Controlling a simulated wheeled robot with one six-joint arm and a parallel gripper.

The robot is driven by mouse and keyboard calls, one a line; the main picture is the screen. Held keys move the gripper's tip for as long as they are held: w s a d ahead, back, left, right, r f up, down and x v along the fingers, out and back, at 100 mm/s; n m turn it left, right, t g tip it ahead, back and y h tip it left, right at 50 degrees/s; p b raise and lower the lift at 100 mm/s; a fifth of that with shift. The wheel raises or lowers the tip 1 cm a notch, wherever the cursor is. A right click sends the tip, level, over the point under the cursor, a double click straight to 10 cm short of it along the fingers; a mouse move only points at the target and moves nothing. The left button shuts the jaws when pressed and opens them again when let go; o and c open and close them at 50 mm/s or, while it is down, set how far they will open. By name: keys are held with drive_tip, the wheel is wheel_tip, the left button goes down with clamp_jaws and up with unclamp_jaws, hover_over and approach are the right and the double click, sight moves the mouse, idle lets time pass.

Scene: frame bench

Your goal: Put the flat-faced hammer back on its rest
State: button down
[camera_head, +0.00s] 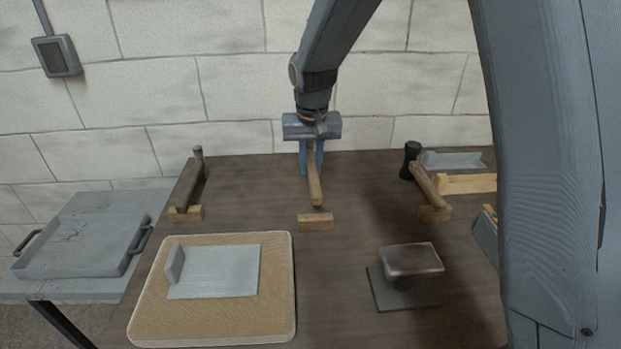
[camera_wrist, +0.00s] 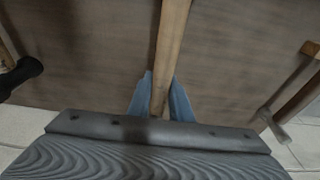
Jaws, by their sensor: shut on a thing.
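My gripper (camera_head: 312,171) is over the back middle of the bench, its blue fingers shut on a wooden hammer handle (camera_head: 315,190). The handle points toward the front of the bench, and its head is hidden by my gripper, so its face cannot be seen. In the wrist view the handle (camera_wrist: 172,35) runs up from between the fingers (camera_wrist: 160,98). A small wooden rest block (camera_head: 316,222) lies just in front of the handle's end. The handle appears apart from this block; its height above the bench is unclear.
A grey-headed hammer (camera_head: 188,184) lies on a left block (camera_head: 185,213); a black-headed hammer (camera_head: 426,183) lies on a right block (camera_head: 435,213). A padded board (camera_head: 210,318) with a grey plate and a small stand (camera_head: 410,260) are in front. A wall closes the back.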

sight(312, 161)
drive_tip(key=shift+s+p+x, duration=0.25)
drive_tip(key=shift+x, duration=0.9)
drive_tip(key=shift+s+p+x, duration=0.25)
drive_tip(key=shift+x, duration=0.95)
drive_tip(key=shift+f, duration=0.25)
drive_tip(key=c, duration=1.6)
unclamp_jaws()
drive_tip(key=shift+r, duration=0.1)
drive_tip(key=b+v, duration=0.2)
drive_tip(key=v, duration=0.9)
drive_tip(key=shift+r+b, duration=0.3)
drive_tip(key=shift+b, duration=0.1)
drive_tip(key=shift+r, duration=0.25)
drive_tip(key=shift+s, duration=0.1)
